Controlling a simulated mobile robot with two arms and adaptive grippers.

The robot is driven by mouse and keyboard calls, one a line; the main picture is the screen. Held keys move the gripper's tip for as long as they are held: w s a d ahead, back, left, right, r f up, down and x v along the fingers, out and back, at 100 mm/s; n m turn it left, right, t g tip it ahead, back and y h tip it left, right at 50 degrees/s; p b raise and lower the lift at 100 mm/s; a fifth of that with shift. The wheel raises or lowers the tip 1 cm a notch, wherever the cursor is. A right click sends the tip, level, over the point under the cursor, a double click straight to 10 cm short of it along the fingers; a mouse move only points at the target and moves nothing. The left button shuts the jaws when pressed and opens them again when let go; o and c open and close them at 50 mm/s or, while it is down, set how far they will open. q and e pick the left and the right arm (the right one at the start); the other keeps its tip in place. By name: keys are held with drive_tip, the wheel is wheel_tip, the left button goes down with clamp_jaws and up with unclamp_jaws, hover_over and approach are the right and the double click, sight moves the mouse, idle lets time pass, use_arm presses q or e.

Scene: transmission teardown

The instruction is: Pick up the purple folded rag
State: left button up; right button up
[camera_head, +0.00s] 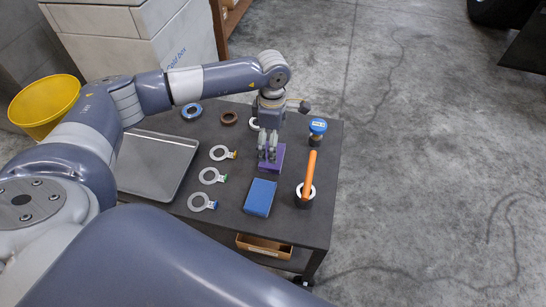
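The purple folded rag (265,165) lies on the dark cart top, behind a blue folded rag (260,197). My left gripper (268,155) comes in from the left and points down at the purple rag. Its fingers cover the rag's upper left part. I cannot tell whether they touch the rag, or whether they are open or shut on it. My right gripper is not in view.
On the cart (230,225) are ring-shaped tools with coloured tabs (211,175), a blue ring (192,111), a brown ring (229,118), a blue-capped item (317,127) and an orange-handled tool (308,177). A grey tray (150,165) lies left. A yellow bucket (45,103) stands beyond.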

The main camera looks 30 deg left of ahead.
use_arm(q)
drive_tip(key=f, duration=0.5)
drive_tip(key=shift+s+d, duration=0.15)
drive_tip(key=shift+s, duration=0.1)
drive_tip(key=shift+f, duration=0.15)
drive_tip(key=c, duration=0.8)
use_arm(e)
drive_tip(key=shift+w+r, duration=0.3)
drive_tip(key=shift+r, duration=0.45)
